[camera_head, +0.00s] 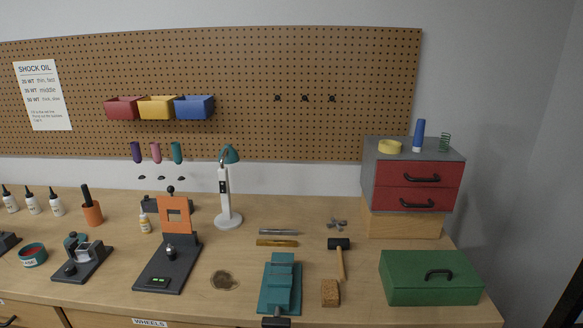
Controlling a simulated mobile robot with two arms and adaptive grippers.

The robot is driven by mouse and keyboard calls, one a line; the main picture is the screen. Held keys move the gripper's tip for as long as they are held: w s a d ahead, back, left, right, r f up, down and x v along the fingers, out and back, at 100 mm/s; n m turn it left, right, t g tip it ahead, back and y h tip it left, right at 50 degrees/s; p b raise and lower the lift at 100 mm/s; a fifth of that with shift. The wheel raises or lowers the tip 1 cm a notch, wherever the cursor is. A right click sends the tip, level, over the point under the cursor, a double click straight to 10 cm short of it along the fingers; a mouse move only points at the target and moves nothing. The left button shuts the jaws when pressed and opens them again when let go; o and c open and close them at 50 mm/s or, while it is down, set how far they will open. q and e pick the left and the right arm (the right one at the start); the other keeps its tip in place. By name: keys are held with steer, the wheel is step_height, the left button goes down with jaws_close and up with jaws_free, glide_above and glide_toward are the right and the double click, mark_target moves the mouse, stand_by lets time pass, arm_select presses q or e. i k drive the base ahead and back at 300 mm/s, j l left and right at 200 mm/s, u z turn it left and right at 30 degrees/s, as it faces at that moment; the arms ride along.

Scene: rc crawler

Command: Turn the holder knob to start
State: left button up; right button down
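Neither of my grippers is in view. A dark stand (180,262) with an orange upright plate (175,215) is on the bench, left of centre. It has a black ball knob (170,189) on top, a small dark and silver fitting (170,253) on its base and a green-lit display (158,281) at the front. Left of it, a low dark holder (93,266) carries a silver block (87,251) and a small round dark knob (70,268). I cannot tell which knob is the holder knob, or how either is turned.
A teal vise (281,285), cork block (330,293), hammer (339,255) and green toolbox (430,278) stand to the right. A lamp (228,190) stands behind. A teal round tin (33,255) and an orange cup (92,213) are on the left.

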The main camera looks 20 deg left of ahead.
mark_target(70, 270)
steer(key=u, duration=2.05)
steer(key=i+j, duration=0.3)
steer(key=i+j+z, duration=0.1)
steer(key=i+j, duration=0.2)
steer(key=j, duration=0.15)
